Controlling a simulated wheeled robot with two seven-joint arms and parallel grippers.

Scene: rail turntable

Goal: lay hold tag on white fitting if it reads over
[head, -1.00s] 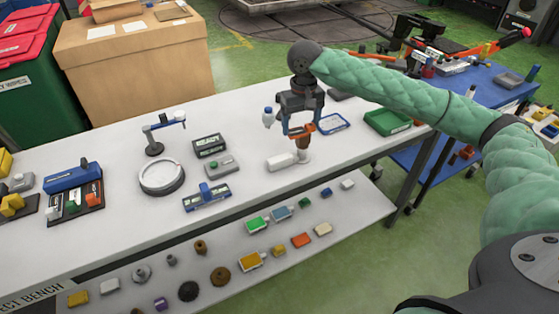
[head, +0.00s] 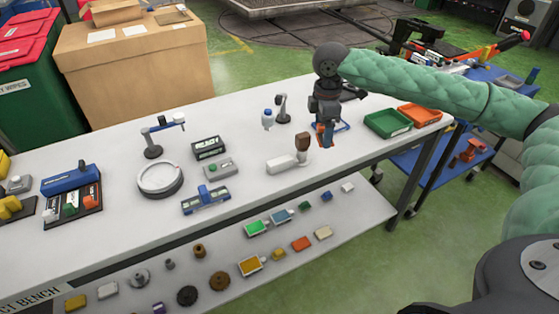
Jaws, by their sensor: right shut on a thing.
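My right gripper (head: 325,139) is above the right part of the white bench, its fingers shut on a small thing. The fingers hide most of that thing, so I cannot tell whether it is the hold tag. A white rounded piece (head: 282,164) lies on the bench left of the gripper. Beside it stands a brown-topped piece (head: 302,142) with a pale base. I cannot tell which piece is the white fitting. A dark box with a display (head: 207,147) is too small to read. My left gripper is out of view.
A round white plate (head: 160,177) and a blue device (head: 206,199) stand on the bench (head: 120,225). Green (head: 388,123) and orange (head: 420,115) trays are at the right. A blue-rimmed tray (head: 343,127) is partly behind the gripper. Several parts lie on the lower shelf.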

